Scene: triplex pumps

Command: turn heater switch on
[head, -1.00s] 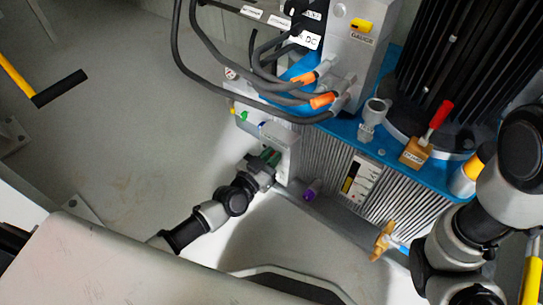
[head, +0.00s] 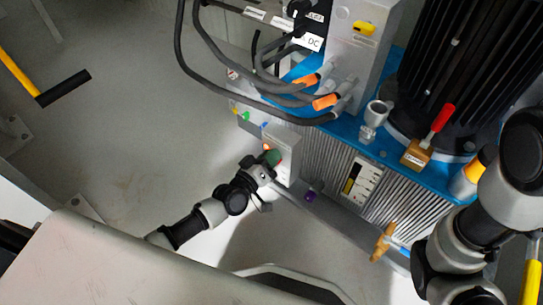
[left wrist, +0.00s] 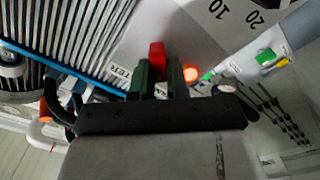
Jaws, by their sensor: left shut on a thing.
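The heater switch is a red knob (left wrist: 157,54) on the grey control box, which shows in the head view (head: 286,153). In the left wrist view the green fingers of my left gripper (left wrist: 155,80) are closed on the red knob from either side. A label ending in "TER" (left wrist: 120,72) is partly covered beside it. An orange lamp (left wrist: 190,74) glows just right of the fingers. In the head view my left gripper (head: 270,158) is at the box's front face and hides the knob. My right gripper is out of view.
Black cables (head: 262,85) loop above the box. A finned tank (head: 330,160) with a blue top and a purple knob (head: 311,196) stands right of it. A red-handled valve (head: 442,118) is farther right. Open floor (head: 110,130) lies left.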

